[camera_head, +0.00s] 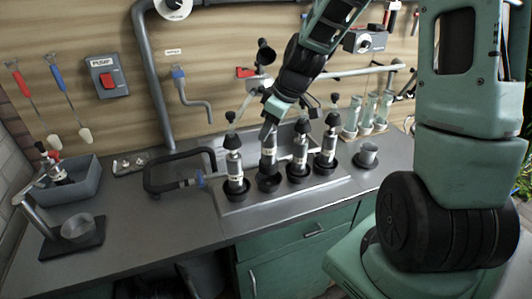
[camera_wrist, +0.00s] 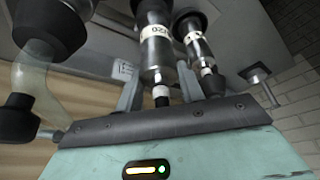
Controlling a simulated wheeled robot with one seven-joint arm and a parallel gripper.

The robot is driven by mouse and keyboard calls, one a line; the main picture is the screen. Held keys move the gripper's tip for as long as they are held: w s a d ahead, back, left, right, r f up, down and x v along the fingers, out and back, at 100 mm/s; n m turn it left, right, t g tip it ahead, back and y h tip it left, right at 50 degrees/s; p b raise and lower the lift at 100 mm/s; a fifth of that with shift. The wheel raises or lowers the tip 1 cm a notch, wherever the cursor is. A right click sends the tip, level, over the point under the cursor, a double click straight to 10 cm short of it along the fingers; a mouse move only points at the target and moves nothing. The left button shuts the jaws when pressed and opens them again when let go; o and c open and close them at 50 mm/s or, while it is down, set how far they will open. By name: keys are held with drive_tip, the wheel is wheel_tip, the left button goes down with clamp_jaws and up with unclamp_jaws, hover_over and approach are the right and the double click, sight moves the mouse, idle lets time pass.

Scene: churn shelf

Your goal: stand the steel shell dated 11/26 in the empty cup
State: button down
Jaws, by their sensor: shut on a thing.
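My gripper (camera_head: 269,124) points down over the row of cups and is shut on the top of a steel shell (camera_head: 268,152), second from the left. The same shell shows between the fingers in the wrist view (camera_wrist: 157,55). Its pale label is turned and only partly readable, with what looks like "20" at its end. The shell is upright over a black cup (camera_head: 268,184); I cannot tell whether it touches the cup. Other steel shells stand in black cups at the left (camera_head: 235,166) and at the right (camera_head: 299,152), (camera_head: 328,147). No date is readable in the head view.
A black bent pipe (camera_head: 150,178) lies left of the row. A grey bin (camera_head: 70,185) and a dark stand (camera_head: 75,232) are farther left. The front left worktop is clear.

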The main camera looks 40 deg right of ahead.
sight(269, 145)
drive_tip(key=shift+f, duration=2.9)
drive_tip(key=shift+f, duration=0.2)
drive_tip(key=c, duration=0.9)
unclamp_jaws()
drive_tip(key=shift+r, duration=0.1)
drive_tip(key=shift+r, duration=0.1)
